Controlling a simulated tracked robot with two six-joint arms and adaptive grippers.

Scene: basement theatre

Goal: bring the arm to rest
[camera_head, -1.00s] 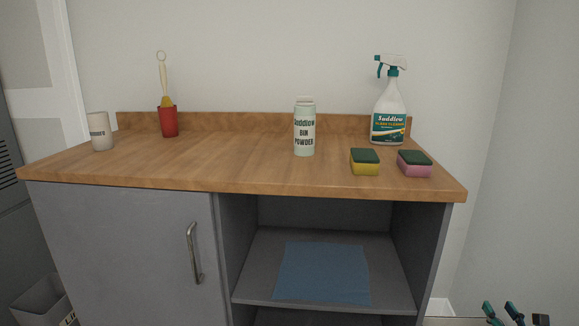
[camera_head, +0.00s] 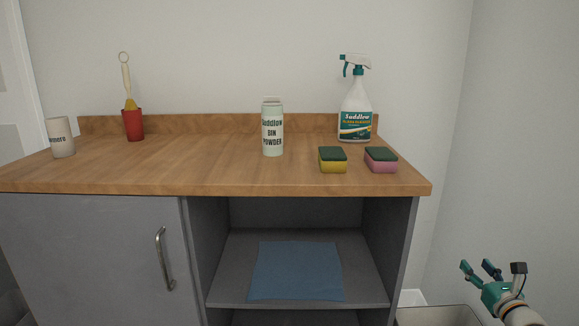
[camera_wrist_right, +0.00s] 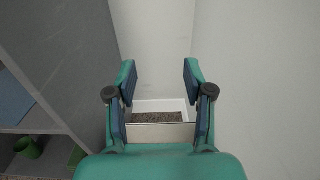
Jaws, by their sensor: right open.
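My right gripper (camera_head: 482,272) is at the lower right of the head view, to the right of the cabinet and below the counter's height. Its teal fingers with dark pads are apart and nothing is between them. In the right wrist view the gripper (camera_wrist_right: 158,95) is also open and empty, pointing toward the wall corner and the floor beside the cabinet side. My left gripper is not in view.
The wooden counter (camera_head: 200,174) holds a white cup (camera_head: 61,138), red pot (camera_head: 133,125) with a brush, bin powder (camera_head: 272,131), spray bottle (camera_head: 355,108), yellow sponge (camera_head: 333,160) and pink sponge (camera_head: 381,160). A blue cloth (camera_head: 296,270) lies on the shelf below.

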